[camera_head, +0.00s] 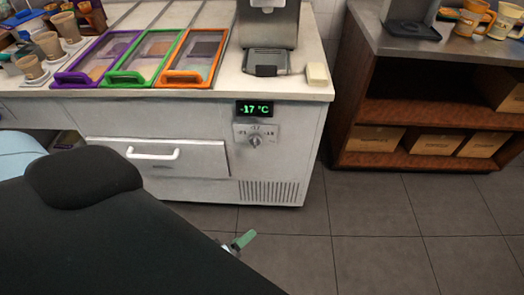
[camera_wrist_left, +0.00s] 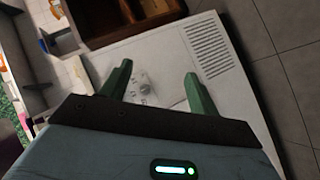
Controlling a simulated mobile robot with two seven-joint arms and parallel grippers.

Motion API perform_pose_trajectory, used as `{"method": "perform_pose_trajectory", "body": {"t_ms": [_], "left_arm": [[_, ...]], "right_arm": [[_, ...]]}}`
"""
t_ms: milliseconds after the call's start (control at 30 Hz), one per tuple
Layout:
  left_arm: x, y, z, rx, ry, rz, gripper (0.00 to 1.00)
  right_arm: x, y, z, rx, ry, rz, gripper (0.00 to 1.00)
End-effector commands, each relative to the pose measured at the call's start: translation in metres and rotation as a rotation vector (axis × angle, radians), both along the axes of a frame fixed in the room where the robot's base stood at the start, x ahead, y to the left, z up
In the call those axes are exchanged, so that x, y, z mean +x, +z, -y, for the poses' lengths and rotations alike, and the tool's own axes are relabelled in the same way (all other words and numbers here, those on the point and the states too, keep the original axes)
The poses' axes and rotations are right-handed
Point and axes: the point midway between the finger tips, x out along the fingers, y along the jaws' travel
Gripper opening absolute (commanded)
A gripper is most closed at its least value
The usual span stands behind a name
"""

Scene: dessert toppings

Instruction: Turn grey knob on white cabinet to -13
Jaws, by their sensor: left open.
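The white cabinet (camera_head: 205,118) stands ahead with a display (camera_head: 254,109) reading -17 °C in green. Below it, a grey knob (camera_head: 255,141) sits on a plate with small marks that are hard to read. My left gripper (camera_head: 240,241) shows only in part past my black arm, low and in front of the cabinet, apart from the knob. In the left wrist view, my left gripper (camera_wrist_left: 157,78) has its green fingers spread with nothing held. The knob plate (camera_wrist_left: 140,86) appears between and beyond them; the knob itself is hard to make out. My right gripper is out of sight.
A drawer with a white handle (camera_head: 153,154) is left of the knob, and a vent grille (camera_head: 268,191) is below it. Topping trays (camera_head: 146,57) and a dispenser (camera_head: 268,62) stand on top. A brown shelf (camera_head: 425,113) with boxes is at right. The tiled floor (camera_head: 380,225) is clear.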

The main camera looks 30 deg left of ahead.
Motion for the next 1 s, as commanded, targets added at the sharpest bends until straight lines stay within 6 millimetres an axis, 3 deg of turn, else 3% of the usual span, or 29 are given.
{"method": "perform_pose_trajectory", "body": {"t_ms": [33, 200, 400, 500, 700, 1000], "left_arm": [[0.026, -0.016, -0.009, -0.142, 0.101, 0.048, 0.61], [0.109, -0.013, -0.046, -0.668, 0.403, 0.261, 0.61], [0.185, -0.006, -0.092, -1.31, 0.662, 0.513, 0.61], [0.211, -0.004, -0.109, -1.579, 0.74, 0.609, 0.61], [0.239, -0.003, -0.127, -1.904, 0.814, 0.712, 0.61], [0.245, 0.0, -0.131, -1.969, 0.826, 0.732, 0.61]], "right_arm": [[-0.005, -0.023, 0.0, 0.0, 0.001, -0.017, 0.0], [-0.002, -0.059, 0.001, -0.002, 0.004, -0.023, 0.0], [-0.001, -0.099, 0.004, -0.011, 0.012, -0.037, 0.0], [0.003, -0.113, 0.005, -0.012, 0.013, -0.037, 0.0], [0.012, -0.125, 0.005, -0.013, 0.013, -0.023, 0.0], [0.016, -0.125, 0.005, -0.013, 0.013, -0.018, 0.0]]}}
